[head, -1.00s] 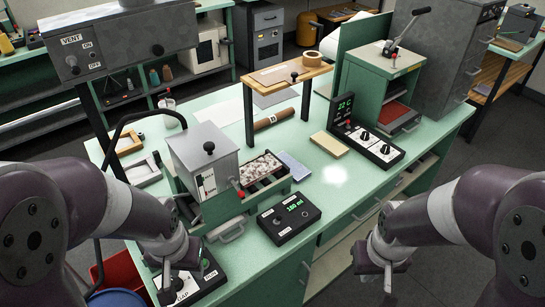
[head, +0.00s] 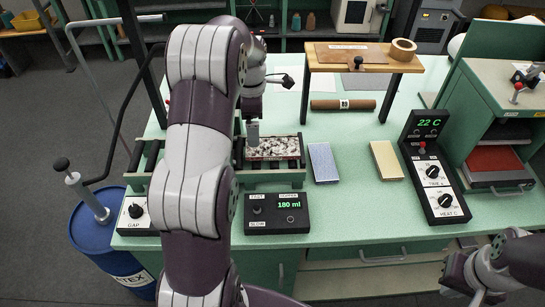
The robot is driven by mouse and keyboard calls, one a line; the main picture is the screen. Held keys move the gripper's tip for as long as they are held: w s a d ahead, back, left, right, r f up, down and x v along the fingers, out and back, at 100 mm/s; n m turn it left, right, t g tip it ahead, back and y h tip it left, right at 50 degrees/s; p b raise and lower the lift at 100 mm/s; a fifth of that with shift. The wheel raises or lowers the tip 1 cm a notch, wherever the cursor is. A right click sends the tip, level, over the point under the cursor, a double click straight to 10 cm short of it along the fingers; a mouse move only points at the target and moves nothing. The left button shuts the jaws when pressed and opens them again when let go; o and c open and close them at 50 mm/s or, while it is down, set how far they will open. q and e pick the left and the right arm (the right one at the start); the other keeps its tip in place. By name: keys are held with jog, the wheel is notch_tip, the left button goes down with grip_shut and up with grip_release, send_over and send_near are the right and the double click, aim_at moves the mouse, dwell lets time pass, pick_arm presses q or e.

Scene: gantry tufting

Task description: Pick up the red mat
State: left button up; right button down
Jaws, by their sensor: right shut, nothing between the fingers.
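The red mat (head: 494,160) lies flat in the open lower bay of the green cabinet (head: 505,85) at the right, above a dark drawer front with a handle. Only its top and front edge show. My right gripper (head: 463,284) is at the lower right, in front of the bench and well below the cabinet. It is shut and empty, apart from the mat. My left gripper (head: 253,133) points down at the left end of the speckled tray (head: 275,158). Its fingers are too small and hidden to read.
A control box with a 22 C display (head: 428,124) stands left of the cabinet. A tan block (head: 386,160), a blue block (head: 323,162) and a 180 ml box (head: 277,213) lie on the green bench.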

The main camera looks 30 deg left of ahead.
aim_at(273, 149)
pick_arm(q)
notch_tip(273, 149, down, 2)
jog(key=shift+w+d+f, duration=0.15)
jog(key=shift+f, duration=0.1)
jog(key=f, duration=0.1)
jog(key=f+p, duration=0.1)
jog(key=f, duration=0.2)
jog(key=shift+s+d, duration=0.2)
jog(key=shift+s, duration=0.05)
jog(key=shift+f, duration=0.5)
pick_arm(e)
jog(key=shift+w+d, duration=0.1)
jog(key=shift+w, duration=0.1)
